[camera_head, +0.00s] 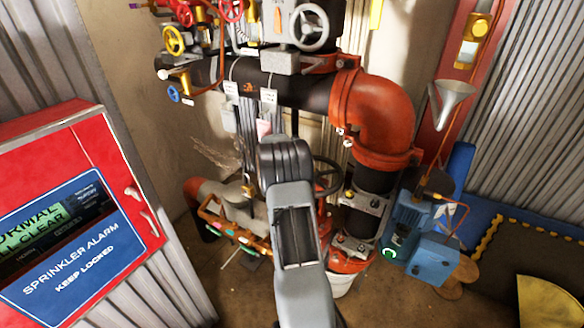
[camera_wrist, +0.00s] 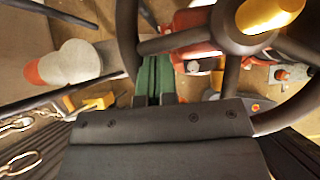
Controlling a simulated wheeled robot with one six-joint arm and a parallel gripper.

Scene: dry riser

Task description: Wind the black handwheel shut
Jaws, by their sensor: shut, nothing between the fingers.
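The black handwheel (camera_head: 338,172) shows in the head view low among the pipes, partly hidden behind my arm. In the wrist view the handwheel (camera_wrist: 190,38) fills the upper part, with dark spokes, a curved rim and a brass-coloured hub at the upper right. My gripper (camera_wrist: 155,82) shows there with green-padded fingers shut together and nothing between them. The fingers appear within the rim's outline, close to its left arc and below a spoke. I cannot tell whether they touch the wheel. In the head view my arm hides the gripper.
A red sprinkler alarm box (camera_head: 90,180) stands at the left. A red elbow pipe (camera_head: 375,110) and a blue pump-like unit (camera_head: 425,245) are at the right. A grey handwheel (camera_head: 309,27) is above. Bare floor (camera_head: 440,305) lies at the front right.

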